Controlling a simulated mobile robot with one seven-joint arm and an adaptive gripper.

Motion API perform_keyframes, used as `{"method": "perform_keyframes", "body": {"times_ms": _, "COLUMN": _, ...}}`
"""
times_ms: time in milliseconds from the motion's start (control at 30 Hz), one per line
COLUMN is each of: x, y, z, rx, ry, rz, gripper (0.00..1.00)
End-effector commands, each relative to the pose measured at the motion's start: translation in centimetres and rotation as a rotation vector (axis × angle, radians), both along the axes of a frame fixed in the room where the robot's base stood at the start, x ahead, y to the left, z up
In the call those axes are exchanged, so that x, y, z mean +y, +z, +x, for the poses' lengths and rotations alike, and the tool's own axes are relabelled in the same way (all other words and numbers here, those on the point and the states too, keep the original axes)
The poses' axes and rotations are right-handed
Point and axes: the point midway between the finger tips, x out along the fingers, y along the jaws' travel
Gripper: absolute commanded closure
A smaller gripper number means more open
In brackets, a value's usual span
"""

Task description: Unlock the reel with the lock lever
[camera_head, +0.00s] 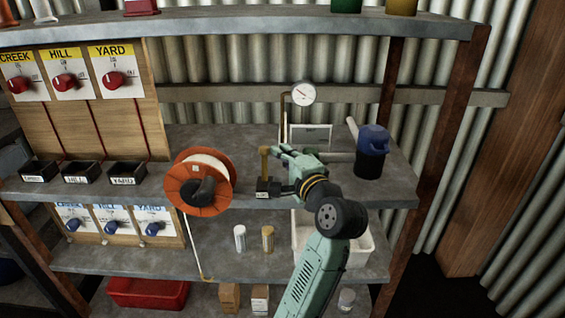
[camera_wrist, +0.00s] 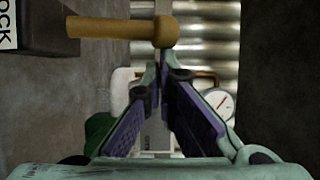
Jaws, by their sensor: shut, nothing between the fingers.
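The lock lever (camera_head: 264,163) is a tan rod with a thicker end, standing upright from a small black block (camera_head: 266,188) with a white label. In the wrist view the lever (camera_wrist: 115,28) crosses the top left, its knob (camera_wrist: 165,32) just beyond my fingertips; the label reads "OCK", partly cut off. The orange reel (camera_head: 179,176) with white line stands left of the lever at the shelf's front. My gripper (camera_head: 275,152) is just right of the lever, shut and empty. In the wrist view my fingertips (camera_wrist: 165,65) meet close to the knob; I cannot tell whether they touch it.
A dial gauge (camera_head: 302,94) on a pipe stands behind the lever. A blue-topped dark container (camera_head: 371,150) is to the right on the same shelf. Black labelled trays (camera_head: 83,174) sit left of the reel. A wooden post (camera_head: 440,130) bounds the shelf at right.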

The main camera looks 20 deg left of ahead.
Motion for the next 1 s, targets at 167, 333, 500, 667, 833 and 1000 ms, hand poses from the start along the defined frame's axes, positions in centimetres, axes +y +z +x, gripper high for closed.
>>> {"method": "perform_keyframes", "body": {"times_ms": 167, "x": -0.2, "y": -1.1, "z": -0.6, "rx": -0.127, "ry": 0.001, "rz": 0.036, "gripper": 1.00}}
{"method": "perform_keyframes", "body": {"times_ms": 333, "x": -0.4, "y": -1.1, "z": -1.5, "rx": -0.266, "ry": 0.002, "rz": 0.075, "gripper": 1.00}}
{"method": "perform_keyframes", "body": {"times_ms": 500, "x": -0.6, "y": -1.0, "z": -2.3, "rx": -0.387, "ry": 0.002, "rz": 0.110, "gripper": 1.00}}
{"method": "perform_keyframes", "body": {"times_ms": 667, "x": -0.6, "y": 0.2, "z": -2.5, "rx": -0.411, "ry": 0.003, "rz": 0.118, "gripper": 1.00}}
{"method": "perform_keyframes", "body": {"times_ms": 833, "x": -0.6, "y": 0.2, "z": -2.4, "rx": -0.408, "ry": 0.002, "rz": 0.117, "gripper": 1.00}}
{"method": "perform_keyframes", "body": {"times_ms": 1000, "x": -0.3, "y": 0.8, "z": -1.7, "rx": -0.408, "ry": 0.003, "rz": 0.117, "gripper": 1.00}}
